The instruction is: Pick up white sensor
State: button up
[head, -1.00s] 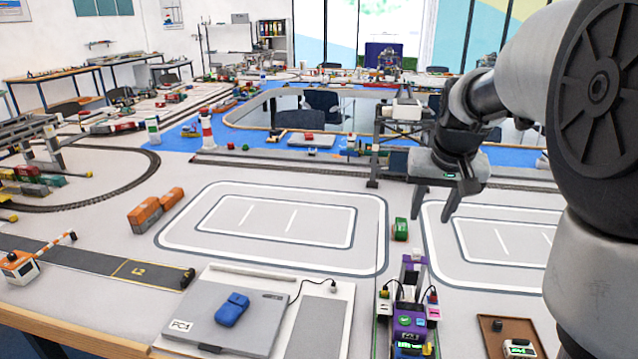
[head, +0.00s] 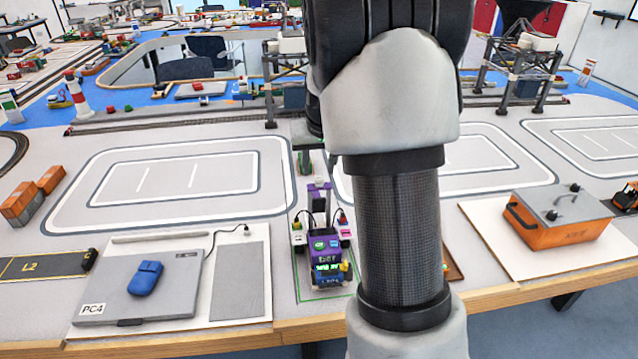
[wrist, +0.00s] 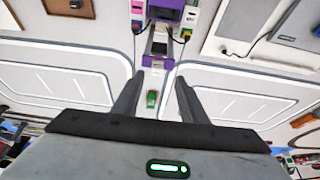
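My gripper (wrist: 160,78) is open in the wrist view, with nothing between its fingertips. A small green block (wrist: 152,98) shows between the fingers, on the table beyond them. In the head view my arm hides the gripper. I cannot tell for sure which thing is the white sensor. Small white modules stand on both sides of a purple device: one with a green top (head: 298,232) and one with a pink top (head: 345,232). The purple device (head: 324,243) also shows at the top of the wrist view (wrist: 158,54). A brown tray (head: 454,262) is mostly hidden behind my arm.
A grey laptop (head: 95,302) with a blue mouse (head: 145,278) lies at front left. An orange case (head: 558,235) with a grey lid stands at right. Gantry cranes (head: 520,60) rise at the back. White-outlined areas of the table are clear.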

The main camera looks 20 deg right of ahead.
aim_at(319, 178)
jog(key=x, duration=0.4)
jog(key=shift+d+f, duration=0.3)
jog(key=shift+f, duration=0.1)
grip_shut()
notch_tip(319, 178, up, 10)
jog(key=shift+p, duration=0.35)
